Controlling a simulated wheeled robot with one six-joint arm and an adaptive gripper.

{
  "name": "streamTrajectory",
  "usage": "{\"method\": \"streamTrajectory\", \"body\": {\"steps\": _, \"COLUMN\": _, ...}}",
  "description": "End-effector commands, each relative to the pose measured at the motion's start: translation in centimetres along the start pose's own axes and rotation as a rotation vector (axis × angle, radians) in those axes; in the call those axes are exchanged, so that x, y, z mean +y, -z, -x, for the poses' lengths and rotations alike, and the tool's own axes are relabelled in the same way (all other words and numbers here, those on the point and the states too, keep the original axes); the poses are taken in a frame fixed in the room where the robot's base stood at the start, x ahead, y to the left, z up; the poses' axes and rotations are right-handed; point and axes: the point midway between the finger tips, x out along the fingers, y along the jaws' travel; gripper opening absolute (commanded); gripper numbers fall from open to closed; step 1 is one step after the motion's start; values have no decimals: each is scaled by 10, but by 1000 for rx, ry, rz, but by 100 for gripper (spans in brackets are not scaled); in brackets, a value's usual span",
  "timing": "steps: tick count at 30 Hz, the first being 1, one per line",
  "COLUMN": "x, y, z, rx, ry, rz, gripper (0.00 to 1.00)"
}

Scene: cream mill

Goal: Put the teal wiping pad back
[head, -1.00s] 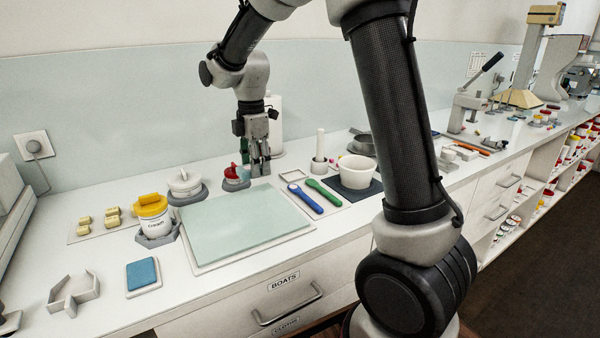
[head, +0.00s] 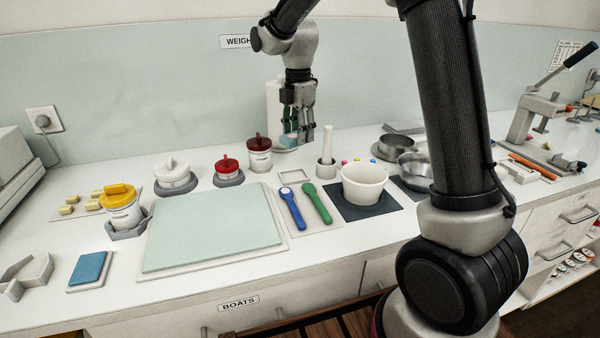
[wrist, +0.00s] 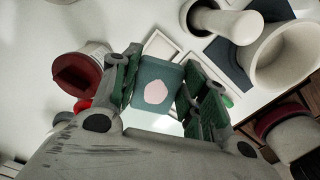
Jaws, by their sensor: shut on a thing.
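The teal wiping pad (wrist: 158,88) is between my gripper's fingers (wrist: 160,95) in the wrist view, with a pale pink patch on its face. My gripper (head: 297,138) is shut on it above the back of the counter in the head view, right of a dark-red-lidded jar (head: 259,155). Only a bluish edge of the pad shows there, below the fingers. A blue pad (head: 90,267) lies on a white holder at the front left. A small empty square white tray (head: 293,177) lies in front of my gripper, behind the blue and green spoons.
A white mortar (head: 363,186) stands on a dark mat, with an upright pestle (head: 327,145) behind it. A red-lidded pot (head: 228,168) and a white lidded pot (head: 174,174) stand left. The large pale green board (head: 214,230) is bare.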

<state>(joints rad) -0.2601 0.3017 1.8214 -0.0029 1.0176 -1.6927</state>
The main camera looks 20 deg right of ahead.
Motion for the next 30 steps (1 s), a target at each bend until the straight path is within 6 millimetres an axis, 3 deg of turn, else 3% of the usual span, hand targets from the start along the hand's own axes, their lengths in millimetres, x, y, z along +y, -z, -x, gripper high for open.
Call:
{"method": "streamTrajectory", "body": {"steps": 6, "x": -1, "y": 0, "z": -43, "rx": 1, "ry": 6, "rz": 11, "gripper": 21}}
{"method": "streamTrajectory", "body": {"steps": 18, "x": -1, "y": 0, "z": -90, "rx": 1, "ry": 4, "rz": 10, "gripper": 21}}
{"method": "streamTrajectory", "body": {"steps": 30, "x": 0, "y": 0, "z": -98, "rx": 0, "ry": 2, "rz": 10, "gripper": 21}}
